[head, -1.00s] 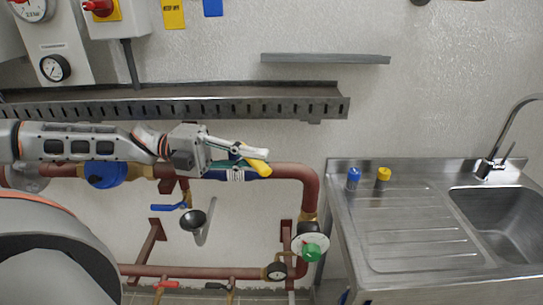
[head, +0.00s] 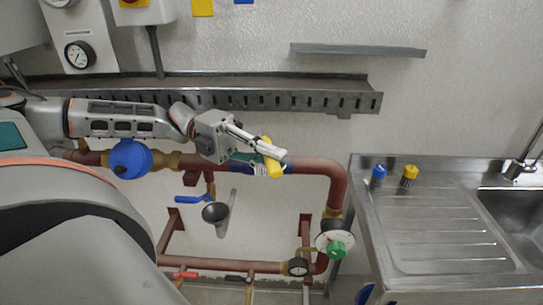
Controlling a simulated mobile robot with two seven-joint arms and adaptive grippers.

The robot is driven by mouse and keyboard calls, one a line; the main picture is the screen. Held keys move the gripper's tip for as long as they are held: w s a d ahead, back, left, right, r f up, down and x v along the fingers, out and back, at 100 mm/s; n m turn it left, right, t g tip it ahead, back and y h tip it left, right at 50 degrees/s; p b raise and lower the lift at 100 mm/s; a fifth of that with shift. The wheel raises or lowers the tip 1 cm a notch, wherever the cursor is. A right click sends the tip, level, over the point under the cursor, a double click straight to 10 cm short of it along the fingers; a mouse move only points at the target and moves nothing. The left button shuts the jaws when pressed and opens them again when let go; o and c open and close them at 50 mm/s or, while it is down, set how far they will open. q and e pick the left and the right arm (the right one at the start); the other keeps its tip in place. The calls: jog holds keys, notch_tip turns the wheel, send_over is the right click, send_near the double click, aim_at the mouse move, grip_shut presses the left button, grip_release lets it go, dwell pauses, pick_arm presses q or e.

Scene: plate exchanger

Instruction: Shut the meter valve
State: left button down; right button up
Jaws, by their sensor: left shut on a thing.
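A lever with a yellow grip (head: 268,148) stands at the upper pipe (head: 312,164), with its long side steeply across the pipe's line. My left gripper (head: 272,151) reaches in from the left above the pipe and is shut on this yellow lever. The lever's mount and pivot are mostly hidden behind the fingers. A round blue meter (head: 130,158) sits on the same pipe to the left. A dark blue piece with white markings (head: 243,169) shows on the pipe beneath the fingers. My right gripper is not in view.
A blue lever (head: 192,198) and a black funnel (head: 215,213) are below the pipe. A grey cable tray (head: 230,98) runs above the arm. A steel sink unit (head: 440,225) stands at right.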

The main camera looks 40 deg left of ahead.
pick_arm(q)
jog(key=shift+f, duration=0.1)
jog(key=c, duration=2.1)
grip_release()
jog(key=shift+r, duration=0.2)
